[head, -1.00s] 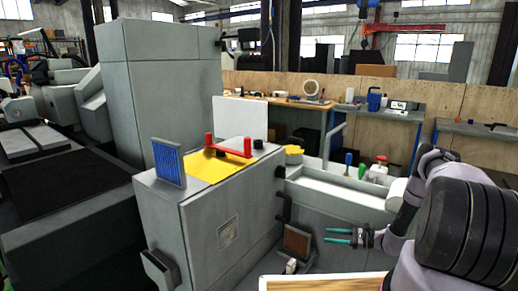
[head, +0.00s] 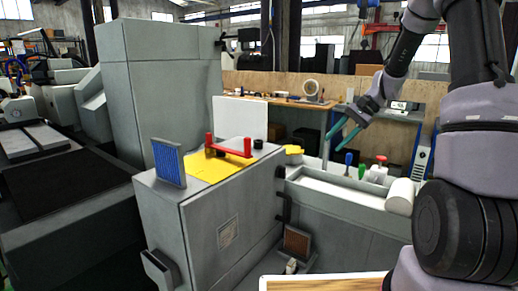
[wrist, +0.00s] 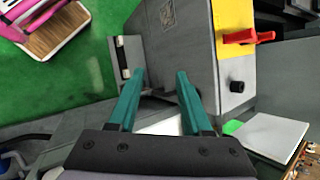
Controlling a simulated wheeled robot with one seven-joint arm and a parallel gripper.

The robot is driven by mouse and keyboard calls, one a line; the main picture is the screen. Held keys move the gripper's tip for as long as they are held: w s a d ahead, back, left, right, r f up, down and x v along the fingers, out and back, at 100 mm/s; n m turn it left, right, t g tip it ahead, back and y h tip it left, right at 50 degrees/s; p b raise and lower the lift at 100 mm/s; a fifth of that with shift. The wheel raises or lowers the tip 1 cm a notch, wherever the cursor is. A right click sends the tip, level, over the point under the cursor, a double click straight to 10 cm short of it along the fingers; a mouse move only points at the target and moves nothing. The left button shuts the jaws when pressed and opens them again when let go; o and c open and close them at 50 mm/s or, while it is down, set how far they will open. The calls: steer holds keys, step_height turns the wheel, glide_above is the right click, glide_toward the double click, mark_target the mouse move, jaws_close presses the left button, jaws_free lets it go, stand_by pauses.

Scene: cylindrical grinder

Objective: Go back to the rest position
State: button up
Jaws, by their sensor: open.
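My gripper (head: 343,137) is raised at the right of the head view, above the machine's trough. Its two teal fingers are apart with nothing between them. In the wrist view the fingers of my gripper (wrist: 158,78) point toward the grey machine cabinet (wrist: 185,50) and are spread. The grey cabinet also stands in the middle of the head view (head: 215,225). It has a yellow top plate (head: 208,168) and a red handle (head: 229,147) on it.
A long trough (head: 345,190) runs along the machine at the right, with blue, green and red-topped items behind it. A wooden workbench (head: 290,101) stands farther back. A wooden-topped surface (head: 320,284) is at the bottom edge. Green floor (wrist: 85,85) shows in the wrist view.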

steer(key=s+r+n+t+h, duration=0.2)
steer(key=s+r+t+h, duration=0.1)
steer(key=s+r, duration=0.6)
steer(key=s+r+n+t+h, duration=0.2)
steer(key=s+r, duration=0.6)
steer(key=s, duration=0.8)
steer(key=shift+a+r+n+t+h, duration=0.3)
steer(key=shift+r+n+t+h, duration=0.1)
steer(key=shift+t, duration=0.6)
steer(key=shift+a, duration=0.1)
